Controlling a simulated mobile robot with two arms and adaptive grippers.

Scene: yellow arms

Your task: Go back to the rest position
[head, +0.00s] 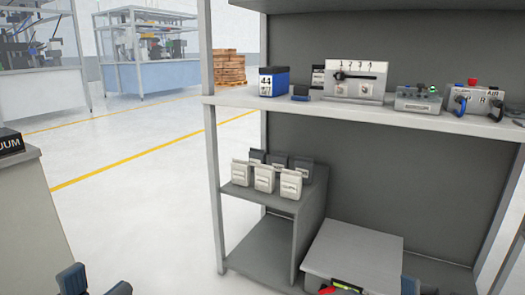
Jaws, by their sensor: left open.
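My left gripper (95,286) shows at the bottom left edge, with its two dark blue-grey fingertips apart and nothing seen between them. It is over the floor, in front of the shelf unit and apart from it. The rest of the left arm is out of view. A small blue-grey piece (410,286) at the bottom edge, right of centre, looks like a fingertip of my right gripper. The rest of that gripper is cut off, so its jaws cannot be judged.
A grey shelf unit (350,107) holds a blue box (274,81), a numbered switch panel (355,80) and connector boxes. Below are several small modules on a stand (240,192) and a grey flat-topped box (355,250). A counter (30,220) stands left; floor between is clear.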

